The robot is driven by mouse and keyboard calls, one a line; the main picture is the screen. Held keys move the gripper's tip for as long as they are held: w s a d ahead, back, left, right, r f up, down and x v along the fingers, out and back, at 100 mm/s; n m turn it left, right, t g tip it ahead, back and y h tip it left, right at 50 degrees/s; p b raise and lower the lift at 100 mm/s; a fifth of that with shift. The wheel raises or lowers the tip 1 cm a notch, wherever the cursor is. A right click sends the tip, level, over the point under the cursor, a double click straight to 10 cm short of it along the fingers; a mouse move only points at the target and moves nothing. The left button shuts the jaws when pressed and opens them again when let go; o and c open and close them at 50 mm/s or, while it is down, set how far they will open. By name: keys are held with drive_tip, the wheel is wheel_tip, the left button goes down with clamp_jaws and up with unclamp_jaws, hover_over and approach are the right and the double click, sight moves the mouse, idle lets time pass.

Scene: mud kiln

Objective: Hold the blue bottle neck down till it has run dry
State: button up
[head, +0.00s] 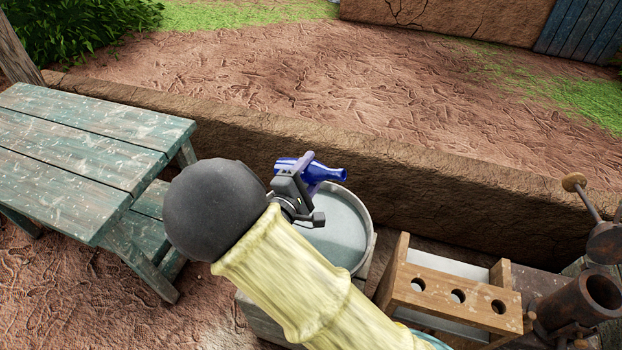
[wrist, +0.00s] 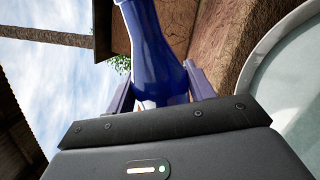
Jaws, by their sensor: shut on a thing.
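The blue bottle (head: 329,172) is glossy and dark blue, with its neck pointing right in the head view. It lies close to level over the basin, its neck end slightly lower. My gripper (head: 300,177) is shut on the bottle's body. In the wrist view the bottle (wrist: 152,50) sits between the two fingers of my gripper (wrist: 159,88), its neck running out of the top of the picture. The bottle's mouth shows small in the head view. I cannot see any liquid coming from it. A round grey basin (head: 366,200) with pale contents is below the bottle.
A wooden rack (head: 440,298) with three round holes stands right of the basin, beside a rusty metal device (head: 590,298). A worn green table (head: 80,150) is at left. A low mud wall (head: 420,180) runs behind the basin. Bare ground lies beyond.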

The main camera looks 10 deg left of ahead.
drive_tip(key=shift+f+m+b, duration=0.2)
drive_tip(key=shift+m+b, duration=0.7)
drive_tip(key=shift+b, duration=0.3)
drive_tip(key=shift+r, duration=0.25)
drive_tip(key=b, duration=0.1)
drive_tip(key=m+b, duration=0.1)
drive_tip(key=shift+f+b, duration=0.25)
drive_tip(key=shift+b, duration=0.05)
drive_tip(key=m+b, duration=0.3)
drive_tip(key=b, duration=0.1)
drive_tip(key=shift+b, duration=0.4)
drive_tip(key=m+b, duration=0.2)
drive_tip(key=b, duration=0.2)
drive_tip(key=shift+b, duration=0.4)
drive_tip(key=m+b, duration=0.2)
drive_tip(key=b, duration=0.1)
drive_tip(key=shift+r, duration=0.25)
